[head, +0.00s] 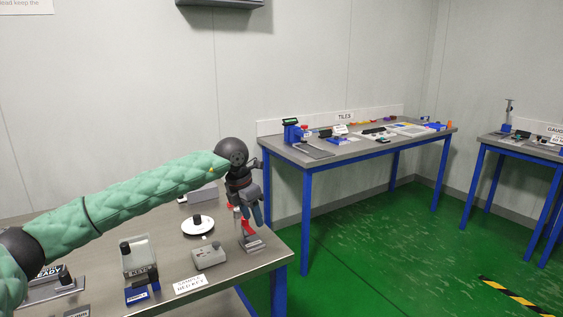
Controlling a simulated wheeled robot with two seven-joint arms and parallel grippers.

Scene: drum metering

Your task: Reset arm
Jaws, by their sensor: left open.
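My left arm, in a green quilted sleeve, reaches in from the left over the near table. My left gripper (252,212) points down near the table's right end and is open. A small metal block or stand (252,243) with a red part (247,226) is just below and beside it; I cannot tell whether the gripper touches it. My right gripper is not in view.
The near table (240,282) holds a white dish with a dark knob (198,224), a grey box (209,256), a clear container (138,258) and a label card (190,284). A blue-legged bench marked TILES (290,150) stands behind. Green floor (370,260) lies clear to the right.

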